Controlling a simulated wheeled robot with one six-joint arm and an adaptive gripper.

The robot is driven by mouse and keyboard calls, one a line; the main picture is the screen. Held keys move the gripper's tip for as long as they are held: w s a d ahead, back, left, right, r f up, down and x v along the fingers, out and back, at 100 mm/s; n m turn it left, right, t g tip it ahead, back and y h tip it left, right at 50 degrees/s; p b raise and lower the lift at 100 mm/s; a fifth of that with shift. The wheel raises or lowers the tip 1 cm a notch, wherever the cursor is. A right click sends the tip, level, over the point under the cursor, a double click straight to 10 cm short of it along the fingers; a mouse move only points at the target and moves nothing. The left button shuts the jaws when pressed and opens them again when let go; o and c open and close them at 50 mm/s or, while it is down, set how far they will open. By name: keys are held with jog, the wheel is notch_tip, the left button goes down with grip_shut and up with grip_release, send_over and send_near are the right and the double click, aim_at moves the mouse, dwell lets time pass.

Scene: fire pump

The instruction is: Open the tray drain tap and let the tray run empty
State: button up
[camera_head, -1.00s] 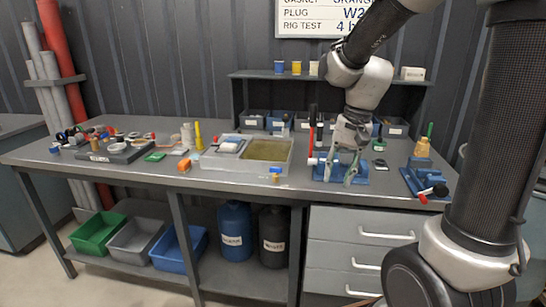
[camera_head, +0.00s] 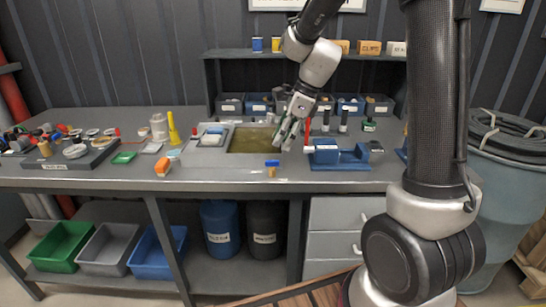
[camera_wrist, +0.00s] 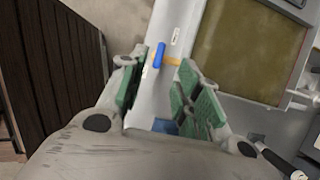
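The tray (camera_head: 187,157) is a light grey tray of murky olive liquid (camera_head: 252,139) on the bench; it also shows in the wrist view (camera_wrist: 268,94). The drain tap (camera_head: 271,164) has a blue lever and a brass body at the tray's front side, by the bench edge. In the wrist view the blue lever (camera_wrist: 160,55) lies across the brass body (camera_wrist: 172,61). My gripper (camera_head: 283,143) hangs over the tray's right end, behind and right of the tap. In the wrist view its green-padded fingers (camera_wrist: 160,88) are apart and empty, with the tap beyond them.
A blue vice-like fixture (camera_head: 340,157) stands right of the tray, with a red upright part (camera_head: 308,133) near my gripper. Blue (camera_head: 220,222) and black (camera_head: 265,225) drums stand below. A wooden pallet-like surface (camera_head: 300,297) is in front.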

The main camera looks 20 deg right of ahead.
aim_at(272, 163)
jog(key=x, duration=0.7)
jog(key=shift+f, duration=0.3)
jog(key=shift+c, duration=0.2)
grip_shut()
